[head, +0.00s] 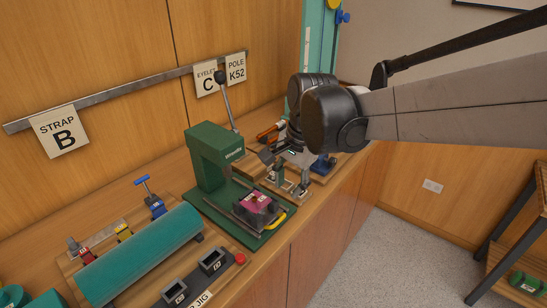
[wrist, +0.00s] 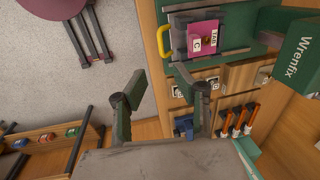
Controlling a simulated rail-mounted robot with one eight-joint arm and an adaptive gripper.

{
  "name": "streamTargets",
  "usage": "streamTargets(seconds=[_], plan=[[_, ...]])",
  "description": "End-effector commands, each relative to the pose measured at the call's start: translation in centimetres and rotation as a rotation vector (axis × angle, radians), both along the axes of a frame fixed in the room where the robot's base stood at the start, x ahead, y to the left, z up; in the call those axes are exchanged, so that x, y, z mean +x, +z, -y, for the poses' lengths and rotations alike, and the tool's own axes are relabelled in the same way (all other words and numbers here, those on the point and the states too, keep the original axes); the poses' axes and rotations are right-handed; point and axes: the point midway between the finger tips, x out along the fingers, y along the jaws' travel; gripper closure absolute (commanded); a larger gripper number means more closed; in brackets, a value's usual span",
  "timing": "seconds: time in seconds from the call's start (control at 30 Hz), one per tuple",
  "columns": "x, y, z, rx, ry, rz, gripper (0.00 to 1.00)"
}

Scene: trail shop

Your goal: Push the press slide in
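The green press (head: 207,155), marked Wrenfix, stands on the bench with its lever up; part of it shows in the wrist view (wrist: 298,50). Its slide (head: 256,207) carries a magenta piece and sits out in front of the press head, along rails on the green base. In the wrist view, the slide's magenta top (wrist: 203,38) bears a C card. A yellow handle (head: 279,220) is at the slide's outer end, also at upper centre in the wrist view (wrist: 162,42). My gripper (wrist: 158,78) is open and empty, apart from the handle, to the press's right in the head view.
A teal roll (head: 140,255) and small coloured clamps stand left of the press. Small fixtures and orange-handled tools (wrist: 236,120) are on the bench beside the press, near my gripper. Open floor (head: 345,250) lies in front of the bench; a shelf (head: 520,260) stands at right.

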Motion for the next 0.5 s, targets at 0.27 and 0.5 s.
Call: streamTargets(seconds=[0.27, 0.5], plan=[[0.4, -2.0, -0.5, 0.002, -0.008, -0.008, 0.72], [0.9, -6.2, -1.0, 0.001, -0.008, -0.008, 0.72]])
